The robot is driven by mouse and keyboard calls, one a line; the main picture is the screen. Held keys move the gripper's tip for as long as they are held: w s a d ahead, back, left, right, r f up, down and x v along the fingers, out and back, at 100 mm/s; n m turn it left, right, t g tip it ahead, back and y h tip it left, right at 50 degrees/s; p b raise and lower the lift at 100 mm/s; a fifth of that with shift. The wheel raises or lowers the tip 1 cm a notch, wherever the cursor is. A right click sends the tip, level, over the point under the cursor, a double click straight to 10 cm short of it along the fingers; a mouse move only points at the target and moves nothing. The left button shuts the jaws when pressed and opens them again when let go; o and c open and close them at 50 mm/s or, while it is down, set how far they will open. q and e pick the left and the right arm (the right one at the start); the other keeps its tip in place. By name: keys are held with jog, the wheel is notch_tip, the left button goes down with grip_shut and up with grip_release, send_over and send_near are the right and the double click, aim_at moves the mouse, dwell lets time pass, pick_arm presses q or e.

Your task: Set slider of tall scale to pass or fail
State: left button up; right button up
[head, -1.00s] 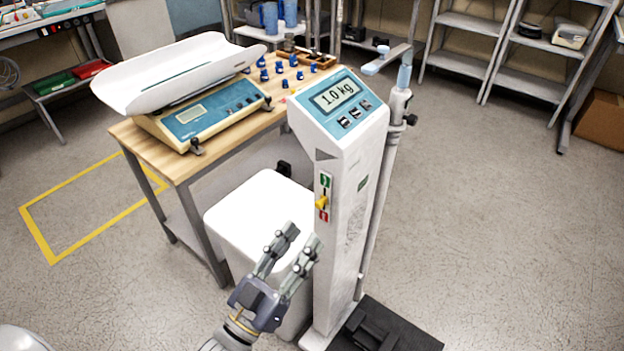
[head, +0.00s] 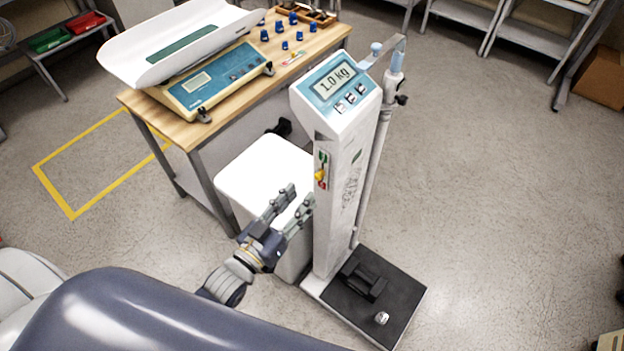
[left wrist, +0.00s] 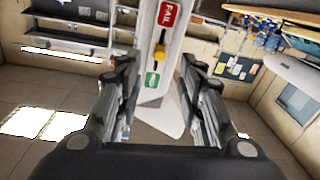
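The tall scale (head: 337,200) stands upright, its display reading 1.0 kg. On its column is a yellow slider knob (head: 320,175), between a green label (head: 323,158) above and a red label (head: 321,186) below. In the left wrist view the column appears inverted: the red FAIL label (left wrist: 168,14) is at the top, the yellow knob (left wrist: 160,53) is in the middle and the green label (left wrist: 152,80) is below. My left gripper (head: 299,197) is open and empty, just left of the column and slightly below the knob, apart from it. My right gripper is not in view.
A white bin (head: 265,165) stands beside the scale's column. Behind it, a wooden table (head: 225,110) holds a baby scale (head: 205,80) and several blue weights. The scale's black platform (head: 395,295) carries a dark block and a small metal weight.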

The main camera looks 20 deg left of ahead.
aim_at(317, 178)
pick_arm(q)
jog(key=x, duration=0.6)
jog(key=shift+w+p, duration=0.15)
jog(key=shift+p, duration=0.2)
grip_shut()
